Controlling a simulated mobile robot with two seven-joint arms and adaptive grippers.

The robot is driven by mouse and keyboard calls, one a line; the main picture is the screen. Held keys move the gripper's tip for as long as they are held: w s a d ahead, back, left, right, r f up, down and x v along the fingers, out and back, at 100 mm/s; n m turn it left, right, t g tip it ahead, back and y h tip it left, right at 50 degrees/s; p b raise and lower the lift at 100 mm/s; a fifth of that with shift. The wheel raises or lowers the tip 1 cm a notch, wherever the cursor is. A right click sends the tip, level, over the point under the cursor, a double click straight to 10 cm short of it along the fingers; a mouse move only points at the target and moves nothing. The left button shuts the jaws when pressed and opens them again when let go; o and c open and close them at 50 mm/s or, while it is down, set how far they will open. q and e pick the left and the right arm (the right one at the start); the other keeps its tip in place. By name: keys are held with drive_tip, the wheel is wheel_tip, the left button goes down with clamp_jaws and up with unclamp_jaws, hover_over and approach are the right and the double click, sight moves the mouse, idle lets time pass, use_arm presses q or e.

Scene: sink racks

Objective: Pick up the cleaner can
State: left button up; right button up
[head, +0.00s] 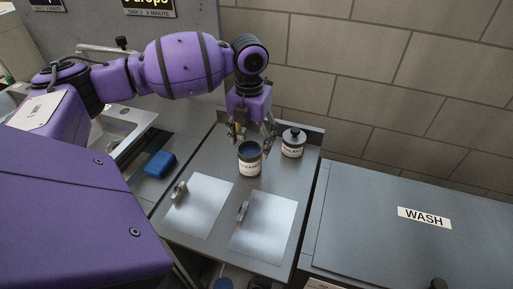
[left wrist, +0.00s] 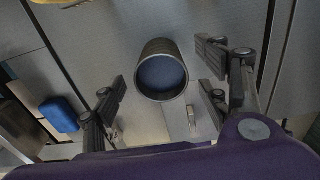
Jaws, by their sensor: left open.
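The cleaner can (head: 250,160) is a dark open-topped can with a pale label reading roughly "CLEANER", standing upright on the grey counter. In the left wrist view the can (left wrist: 162,72) shows its round mouth and a blue inside. My left gripper (head: 252,138) comes down at the can from behind and above. In the left wrist view my left gripper (left wrist: 160,85) is open, with one finger on each side of the can and gaps between. Nothing is held. My right gripper is in neither view.
A second labelled can with a black knobbed lid (head: 292,143) stands close to the right. Two pale metal lids with handles (head: 199,205) (head: 264,226) lie in front. A blue sponge (head: 160,164) is at left. A grey unit marked WASH (head: 424,217) stands at right, the wall behind.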

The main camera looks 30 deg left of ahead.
sight(248, 153)
use_arm(q)
drive_tip(key=shift+s+f, duration=0.25)
drive_tip(key=shift+f, duration=0.45)
drive_tip(key=shift+s+f, duration=0.2)
drive_tip(key=shift+f, duration=0.5)
wheel_tip(248, 153, down, 5)
drive_tip(key=shift+a+r, duration=0.15)
clamp_jaws()
drive_tip(key=shift+r, duration=0.1)
